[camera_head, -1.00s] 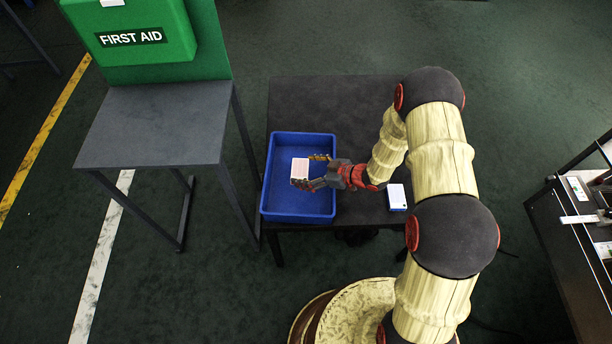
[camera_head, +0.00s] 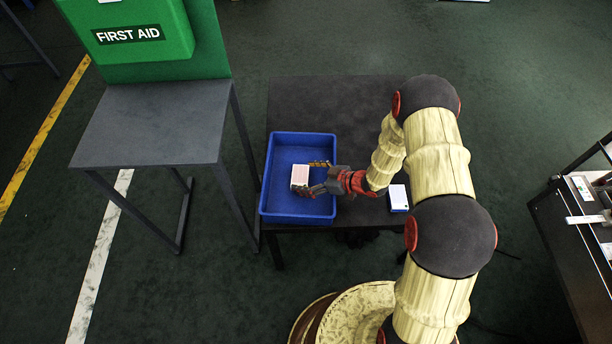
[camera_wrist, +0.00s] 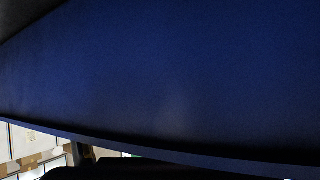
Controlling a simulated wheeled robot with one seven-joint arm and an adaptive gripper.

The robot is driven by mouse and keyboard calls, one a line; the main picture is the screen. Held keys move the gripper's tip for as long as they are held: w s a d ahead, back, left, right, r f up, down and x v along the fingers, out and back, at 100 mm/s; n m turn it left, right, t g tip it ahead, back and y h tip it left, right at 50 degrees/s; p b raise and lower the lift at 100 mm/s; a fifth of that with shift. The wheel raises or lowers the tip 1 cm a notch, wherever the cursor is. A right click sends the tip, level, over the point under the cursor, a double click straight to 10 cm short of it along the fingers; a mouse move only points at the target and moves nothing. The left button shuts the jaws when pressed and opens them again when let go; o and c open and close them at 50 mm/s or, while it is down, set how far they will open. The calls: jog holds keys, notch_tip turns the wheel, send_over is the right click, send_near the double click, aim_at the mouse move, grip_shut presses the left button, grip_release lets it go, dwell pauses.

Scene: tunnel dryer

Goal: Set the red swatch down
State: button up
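The swatch (camera_head: 300,176) is a small block with a pale pink-white face; little strong red shows on it. It is at the fingertips of my gripper (camera_head: 311,176), one finger above and one below it in the head view, and the fingers look shut on it. Both are over the inside of the blue tray (camera_head: 297,217) on the dark table. I cannot tell whether the swatch touches the tray floor. The wrist view shows mostly the blue tray (camera_wrist: 165,70); neither the swatch nor clear fingertips show there.
A white block with a blue edge (camera_head: 398,195) lies on the dark table (camera_head: 330,100), right of the tray. A grey stand (camera_head: 150,125) with a green first aid box (camera_head: 135,45) is at left. The tray around the swatch looks empty.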

jog(key=o, duration=0.4)
jog(key=shift+r, duration=0.1)
jog(key=shift+r, duration=0.4)
jog(key=p+v, duration=0.4)
jog(key=v, duration=0.8)
jog(key=shift+p, duration=0.3)
jog(key=shift+w+r, duration=0.1)
